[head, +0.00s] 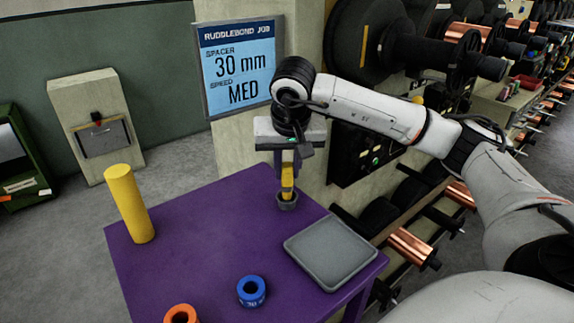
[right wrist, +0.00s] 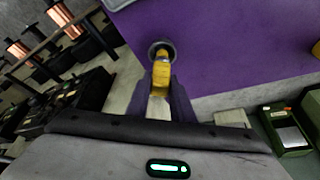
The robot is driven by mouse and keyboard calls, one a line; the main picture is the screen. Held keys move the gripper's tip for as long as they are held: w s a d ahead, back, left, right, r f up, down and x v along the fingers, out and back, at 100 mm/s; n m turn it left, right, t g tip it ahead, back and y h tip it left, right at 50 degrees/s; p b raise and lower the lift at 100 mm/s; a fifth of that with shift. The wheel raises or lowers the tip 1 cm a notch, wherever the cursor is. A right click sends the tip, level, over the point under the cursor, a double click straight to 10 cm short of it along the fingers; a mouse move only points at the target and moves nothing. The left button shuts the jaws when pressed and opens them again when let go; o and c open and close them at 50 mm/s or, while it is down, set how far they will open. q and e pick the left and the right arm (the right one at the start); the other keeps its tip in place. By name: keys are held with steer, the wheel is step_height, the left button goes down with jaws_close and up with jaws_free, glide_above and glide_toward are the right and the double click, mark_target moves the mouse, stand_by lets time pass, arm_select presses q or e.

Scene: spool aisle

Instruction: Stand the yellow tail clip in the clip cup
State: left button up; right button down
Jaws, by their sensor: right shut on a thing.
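The yellow tail clip (head: 288,182) is upright between the fingers of my right gripper (head: 288,172), which is shut on it. The small grey clip cup (head: 287,203) stands on the purple table near its far edge, directly below the clip. The clip's lower end is at the cup's mouth; I cannot tell how far inside it is. In the right wrist view the clip (right wrist: 161,72) runs from between the fingers to the round cup (right wrist: 168,46), covering part of its opening. My left gripper is not in view.
On the purple table (head: 205,240) are a yellow cylinder (head: 130,205) at left, a grey tray (head: 330,251) at right, and blue (head: 251,291) and orange (head: 181,314) rings in front. A sign (head: 240,65) reads spacer 30 mm, speed MED. Machinery with copper spools stands at right.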

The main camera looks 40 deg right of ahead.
steer(key=c, duration=1.5)
jaws_free()
steer(key=shift+o, duration=0.2)
steer(key=v, duration=1)
steer(key=shift+r, duration=0.15)
